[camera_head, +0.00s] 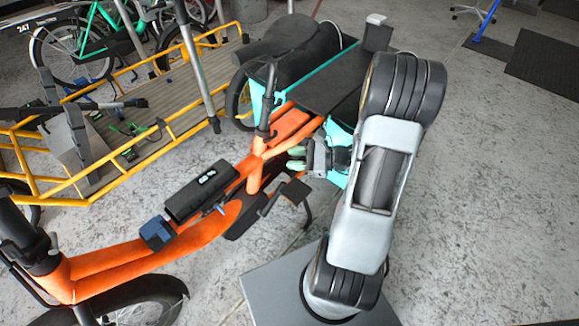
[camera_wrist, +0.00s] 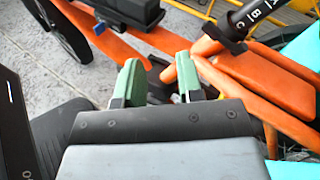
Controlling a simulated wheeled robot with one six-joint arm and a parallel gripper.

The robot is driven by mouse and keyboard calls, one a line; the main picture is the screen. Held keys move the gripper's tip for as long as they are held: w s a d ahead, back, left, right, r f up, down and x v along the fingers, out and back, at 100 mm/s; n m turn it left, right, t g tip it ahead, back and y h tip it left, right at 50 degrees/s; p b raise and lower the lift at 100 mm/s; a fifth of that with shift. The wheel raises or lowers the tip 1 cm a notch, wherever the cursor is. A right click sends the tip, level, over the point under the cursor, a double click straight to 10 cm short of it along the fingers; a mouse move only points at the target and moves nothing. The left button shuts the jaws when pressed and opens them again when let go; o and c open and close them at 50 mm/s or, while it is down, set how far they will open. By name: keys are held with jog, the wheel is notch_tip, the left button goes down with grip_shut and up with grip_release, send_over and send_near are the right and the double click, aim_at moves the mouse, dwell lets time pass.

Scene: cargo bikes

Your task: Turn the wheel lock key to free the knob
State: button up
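An orange cargo bike (camera_head: 215,225) stands in front of me. My gripper (camera_head: 297,158) is beside its frame, below the seat post. In the wrist view my gripper (camera_wrist: 158,64) has its two green fingers apart, pointing at the orange frame (camera_wrist: 215,78). A small dark part (camera_wrist: 157,72) shows beyond the gap between the fingers; I cannot tell what it is, and nothing is clearly held. I cannot make out the wheel lock, its key or the knob in either view.
A black box (camera_head: 200,190) and a blue part (camera_head: 157,232) sit on the bike's frame. A dark pedal (camera_head: 294,192) is just below my gripper. A teal-sided black rear carrier (camera_head: 335,82) is behind. A yellow-railed cargo bed (camera_head: 160,95) is at left.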

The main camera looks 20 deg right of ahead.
jog(key=w+d+f+m+t+h+b, duration=0.1)
jog(key=d+f+m+t+h+b, duration=0.5)
jog(key=d+f+m, duration=0.5)
jog(key=shift+n+t, duration=0.7)
jog(key=shift+n, duration=0.1)
jog(key=x, duration=0.4)
jog(key=b+x, duration=0.1)
jog(key=x, duration=0.4)
jog(key=a+b+x, duration=0.1)
jog(key=x, duration=0.4)
jog(key=shift+s+a+f, duration=0.1)
jog(key=shift+s+f, duration=0.1)
jog(key=shift+f, duration=0.2)
jog(key=shift+c, duration=0.3)
grip_shut()
